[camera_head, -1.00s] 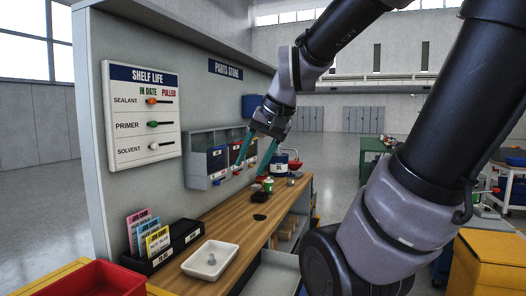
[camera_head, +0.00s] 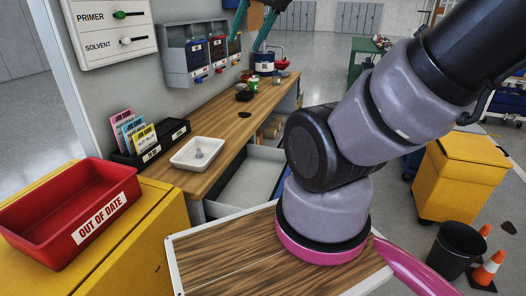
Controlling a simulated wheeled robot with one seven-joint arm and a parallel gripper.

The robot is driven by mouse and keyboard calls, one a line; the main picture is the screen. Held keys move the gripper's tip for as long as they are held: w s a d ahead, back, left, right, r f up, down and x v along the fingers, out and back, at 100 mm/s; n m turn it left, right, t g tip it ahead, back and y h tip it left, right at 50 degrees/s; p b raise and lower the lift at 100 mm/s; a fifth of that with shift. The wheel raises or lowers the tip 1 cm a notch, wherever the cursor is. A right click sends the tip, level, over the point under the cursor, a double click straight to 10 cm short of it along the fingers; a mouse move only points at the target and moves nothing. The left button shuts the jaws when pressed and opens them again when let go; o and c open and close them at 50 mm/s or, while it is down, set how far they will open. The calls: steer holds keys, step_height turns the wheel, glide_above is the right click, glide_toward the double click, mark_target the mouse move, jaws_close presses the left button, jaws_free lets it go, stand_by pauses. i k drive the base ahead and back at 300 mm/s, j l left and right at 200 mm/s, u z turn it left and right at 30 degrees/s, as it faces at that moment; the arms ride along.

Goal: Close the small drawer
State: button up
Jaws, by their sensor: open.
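A grey wall unit (camera_head: 176,66) with small drawers hangs above the wooden bench. I cannot tell for sure how far each stands out. A larger grey drawer (camera_head: 250,178) under the bench is pulled open. My gripper (camera_head: 249,36) is at the top of the picture, its teal fingers apart and empty, near the right end of the wall unit. Its upper part is cut off by the frame edge. I cannot tell whether a finger touches a drawer.
The bench (camera_head: 222,124) holds a white tray (camera_head: 197,154), a card holder (camera_head: 150,148) and a white-and-blue tub (camera_head: 264,63). A red bin (camera_head: 68,212) stands at left. A yellow cart (camera_head: 462,175), black bucket (camera_head: 455,249) and cones (camera_head: 489,268) stand at right.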

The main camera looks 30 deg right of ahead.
mark_target(259, 180)
steer(key=k+l, duration=0.15)
steer(key=l, duration=0.2)
steer(key=k+l, duration=0.15)
steer(key=l, duration=0.15)
steer(key=k+l, duration=0.15)
steer(key=l, duration=0.2)
steer(key=k+l, duration=0.15)
steer(key=l, duration=0.2)
